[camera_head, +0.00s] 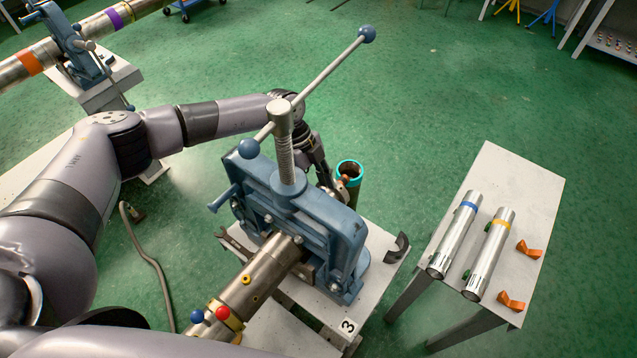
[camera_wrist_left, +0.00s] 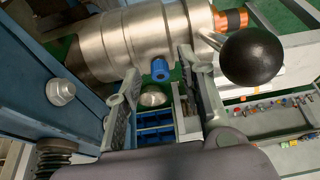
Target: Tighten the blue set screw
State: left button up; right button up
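The blue set screw (camera_wrist_left: 160,70) is a short blue cylinder with a socket in its end. It sticks out of the side of a steel pipe (camera_wrist_left: 145,38) in the left wrist view. My left gripper (camera_wrist_left: 160,63) is open, its two fingers apart on either side of the screw in the picture, with visible gaps to it. In the head view my left arm reaches behind the blue vise (camera_head: 325,220), and its gripper (camera_head: 338,188) is partly hidden there. The screw cannot be made out in the head view. My right gripper is not in view.
A black ball knob (camera_wrist_left: 252,57) sits close to the right finger. The vise's long handle (camera_head: 332,75) rises above my left forearm. A grey table (camera_head: 500,185) at right carries two steel tubes (camera_head: 455,235) and orange pieces (camera_head: 529,249). Green floor lies open behind.

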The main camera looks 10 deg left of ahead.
pick_arm(q)
jog(key=shift+c, duration=0.3)
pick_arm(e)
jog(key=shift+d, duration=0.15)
pick_arm(q)
jog(key=shift+c, duration=1.4)
grip_shut()
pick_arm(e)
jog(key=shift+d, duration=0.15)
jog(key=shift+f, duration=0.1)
